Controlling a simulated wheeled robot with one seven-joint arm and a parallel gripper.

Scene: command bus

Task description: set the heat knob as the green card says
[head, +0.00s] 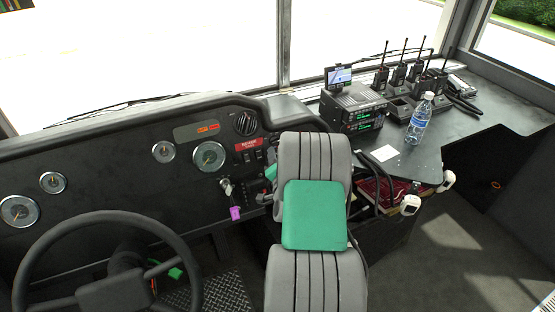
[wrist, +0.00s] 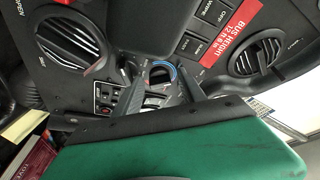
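The heat knob (wrist: 160,74) is a dark round dial on the black dash panel, with a blue and red arc around its upper side, in the wrist view. My gripper (wrist: 159,84) is open, one dark finger to each side of the knob. I cannot tell whether the fingers touch it. The knob's pointer is too small and shaded to read. In the head view my grey arm with its green panel hides the knob. I cannot make out a green card or any writing on one in either view.
Round air vents (wrist: 258,55) and a red bus height label (wrist: 231,32) lie near the knob. Small switches (wrist: 110,95) are to its left. A steering wheel (head: 38,258) stands at left. The right-hand desk holds radios (head: 352,108), a water bottle (head: 418,122) and a white card (head: 384,153).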

